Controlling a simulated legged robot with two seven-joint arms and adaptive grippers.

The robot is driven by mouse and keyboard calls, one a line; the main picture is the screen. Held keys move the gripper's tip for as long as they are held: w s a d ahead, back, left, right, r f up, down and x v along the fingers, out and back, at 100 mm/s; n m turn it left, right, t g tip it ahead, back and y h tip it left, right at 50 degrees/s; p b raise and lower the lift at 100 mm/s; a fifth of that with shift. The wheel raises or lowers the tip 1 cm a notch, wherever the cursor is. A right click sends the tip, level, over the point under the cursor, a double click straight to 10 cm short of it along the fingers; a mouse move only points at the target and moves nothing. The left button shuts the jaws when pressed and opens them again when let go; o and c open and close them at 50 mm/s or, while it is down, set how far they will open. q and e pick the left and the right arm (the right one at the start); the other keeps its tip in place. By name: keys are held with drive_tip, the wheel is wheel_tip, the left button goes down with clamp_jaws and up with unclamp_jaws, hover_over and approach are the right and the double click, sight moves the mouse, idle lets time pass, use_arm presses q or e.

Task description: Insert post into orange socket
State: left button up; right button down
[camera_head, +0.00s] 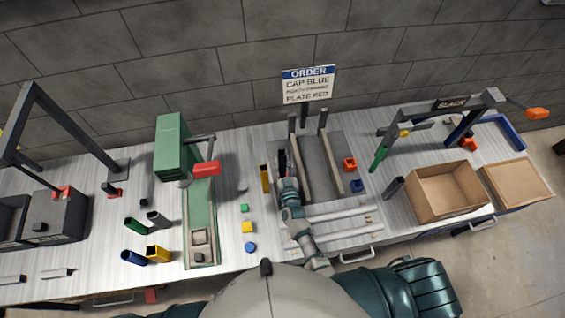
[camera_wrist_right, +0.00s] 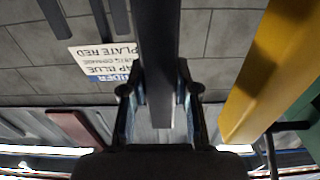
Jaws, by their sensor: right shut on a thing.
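My right gripper (camera_head: 284,172) reaches over the middle of the bench and is shut on a dark grey post (camera_wrist_right: 160,50). In the right wrist view the post stands between the two fingers (camera_wrist_right: 160,105) and runs past the frame's top edge. In the head view the post is mostly hidden by the gripper. The orange socket (camera_head: 350,163) is a small block with a dark opening, on the bench right of the gripper and apart from it. My left gripper is not in view.
A yellow post (camera_head: 265,178) stands close left of my gripper; it also shows in the wrist view (camera_wrist_right: 270,75). A blue socket (camera_head: 357,186) sits just below the orange one. A grey fixture (camera_head: 318,165), an order sign (camera_head: 307,86) and a cardboard box (camera_head: 446,205) stand nearby.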

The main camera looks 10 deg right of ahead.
drive_tip(key=shift+s+a+f, duration=0.15)
drive_tip(key=shift+s+f, duration=0.05)
drive_tip(key=shift+f, duration=0.25)
idle(0.6)
drive_tip(key=shift+r+p, duration=0.15)
drive_tip(key=shift+p, duration=0.2)
drive_tip(key=shift+r+p, duration=0.3)
drive_tip(key=s+d+r+b, duration=0.7)
drive_tip(key=d+r+b, duration=0.2)
drive_tip(key=b, duration=0.1)
